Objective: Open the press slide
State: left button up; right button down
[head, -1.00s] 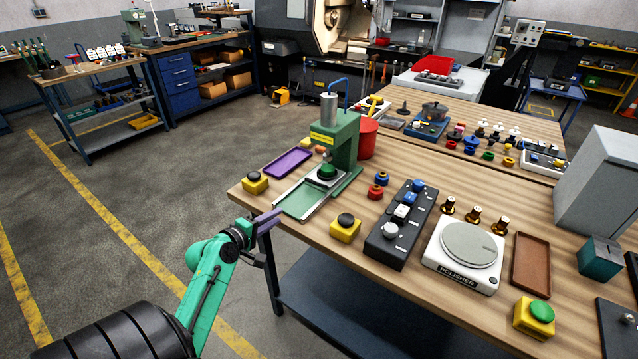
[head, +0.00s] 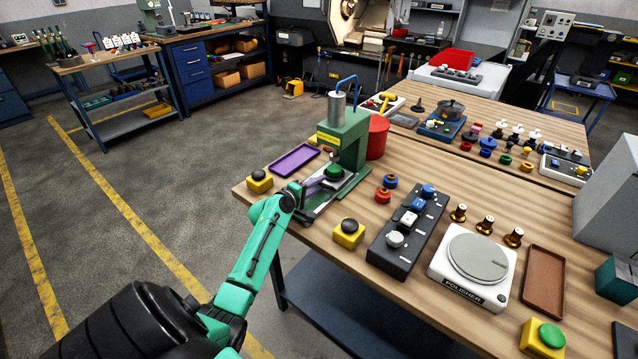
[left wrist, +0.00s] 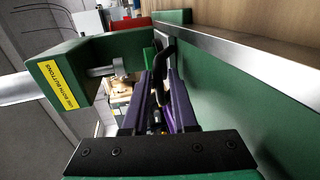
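The green press (head: 345,140) with a grey cylinder on top stands at the table's near left corner. Its slide rails (head: 343,193) run out from under the press head toward the table edge. A dark green round piece (head: 333,173) sits under the head. My left gripper (head: 318,184) is low over the front of the slide, partly hidden by my arm. In the left wrist view its two purple fingers (left wrist: 163,80) are apart, with a dark bent handle (left wrist: 166,60) at or just beyond their tips. I cannot tell whether they touch it. My right gripper is out of view.
Yellow button boxes stand left (head: 259,181) and right (head: 348,234) of the slide. A dark control box (head: 408,235) and polisher (head: 472,265) are farther right.

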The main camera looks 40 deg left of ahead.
pick_arm(q)
jog(key=shift+w, duration=0.25)
grip_shut()
dwell(1.3)
